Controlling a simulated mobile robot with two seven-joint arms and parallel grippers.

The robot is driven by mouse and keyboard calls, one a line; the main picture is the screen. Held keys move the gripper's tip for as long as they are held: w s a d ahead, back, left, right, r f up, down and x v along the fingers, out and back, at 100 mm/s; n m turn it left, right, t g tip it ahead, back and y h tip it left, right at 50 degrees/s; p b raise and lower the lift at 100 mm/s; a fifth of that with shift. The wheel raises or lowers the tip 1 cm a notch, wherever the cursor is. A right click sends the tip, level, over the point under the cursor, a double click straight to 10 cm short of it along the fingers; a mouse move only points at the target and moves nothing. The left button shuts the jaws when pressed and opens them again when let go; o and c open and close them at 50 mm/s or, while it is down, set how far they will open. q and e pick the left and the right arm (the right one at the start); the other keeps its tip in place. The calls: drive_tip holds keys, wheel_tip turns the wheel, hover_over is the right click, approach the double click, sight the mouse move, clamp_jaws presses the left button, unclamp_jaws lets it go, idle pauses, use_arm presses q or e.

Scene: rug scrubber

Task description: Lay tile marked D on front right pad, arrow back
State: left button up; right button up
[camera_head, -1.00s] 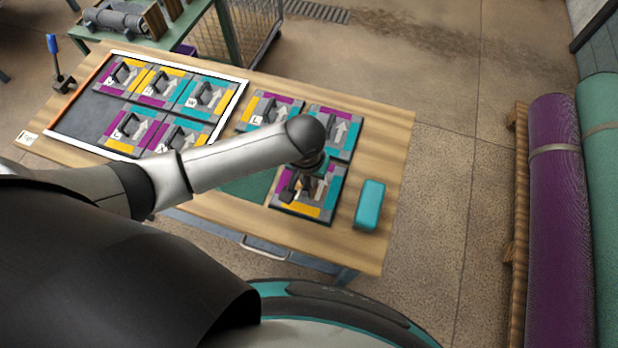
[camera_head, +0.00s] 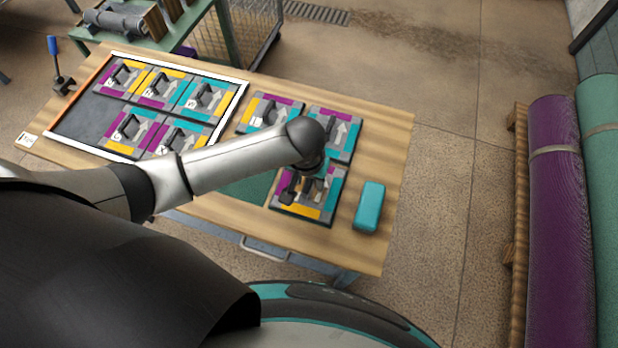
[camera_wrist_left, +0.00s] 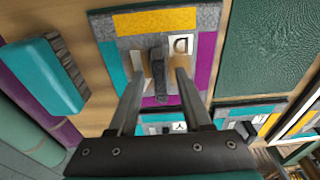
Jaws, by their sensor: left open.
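The tile marked D (camera_head: 303,209) lies flat at the front right of the tile group on the table, with yellow along its front edge. The left wrist view shows the same tile (camera_wrist_left: 207,20), its letter D and its dark upright handle (camera_wrist_left: 158,68). A white arrow shows partly beside the handle; the arm and fingers hide much of it. My left gripper (camera_head: 303,190) is over this tile. In the left wrist view its fingers (camera_wrist_left: 160,88) stand apart on either side of the handle, open. The pad under the tile is hidden. My right gripper is not in view.
A teal block-shaped brush (camera_head: 369,206) stands right of the tile. A bare green pad (camera_head: 250,189) lies left of it. Other tiles (camera_head: 338,128) sit behind. A white-edged tray (camera_head: 88,118) with several tiles is at the left.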

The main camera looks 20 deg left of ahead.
sight(307, 186)
use_arm(q)
wheel_tip(307, 186, up, 12)
drive_tip(key=s+p, duration=0.1)
drive_tip(key=p, duration=0.2)
drive_tip(key=shift+s, duration=0.2)
